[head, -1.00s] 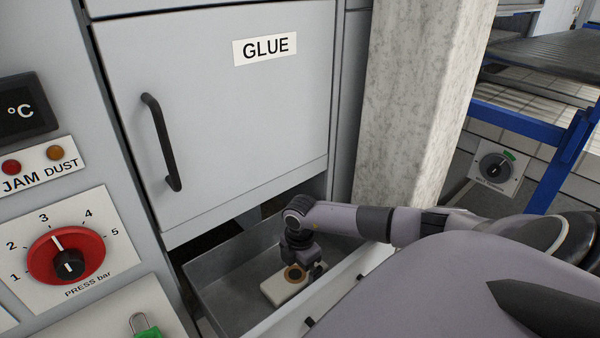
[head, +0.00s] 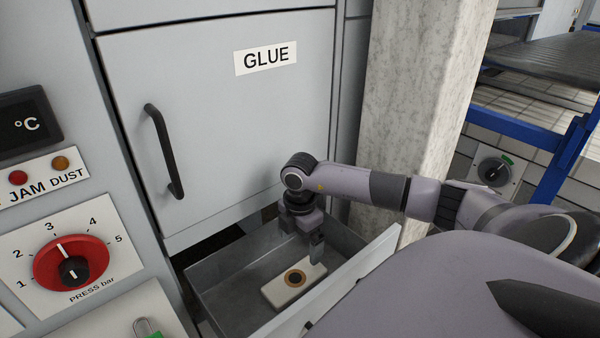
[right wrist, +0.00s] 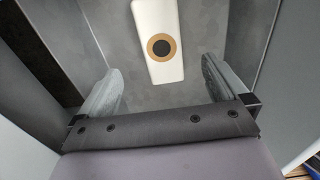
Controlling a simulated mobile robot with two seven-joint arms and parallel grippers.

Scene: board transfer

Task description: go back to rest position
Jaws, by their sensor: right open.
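My right gripper (head: 303,245) hangs over the open metal drawer (head: 215,277) below the GLUE door, pointing down. In the right wrist view its two fingers (right wrist: 160,90) are spread apart with nothing between them. A pale block (head: 277,293) with a brown ring and dark centre lies flat on the drawer floor. The block also shows in the right wrist view (right wrist: 155,20), ahead of the fingers and apart from them. My left gripper is not in view.
The GLUE door (head: 220,130) with its black handle (head: 163,150) is closed above the drawer. A concrete pillar (head: 415,90) stands behind my right arm. A red pressure dial (head: 70,262) is on the panel at left. A blue frame (head: 560,160) stands at right.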

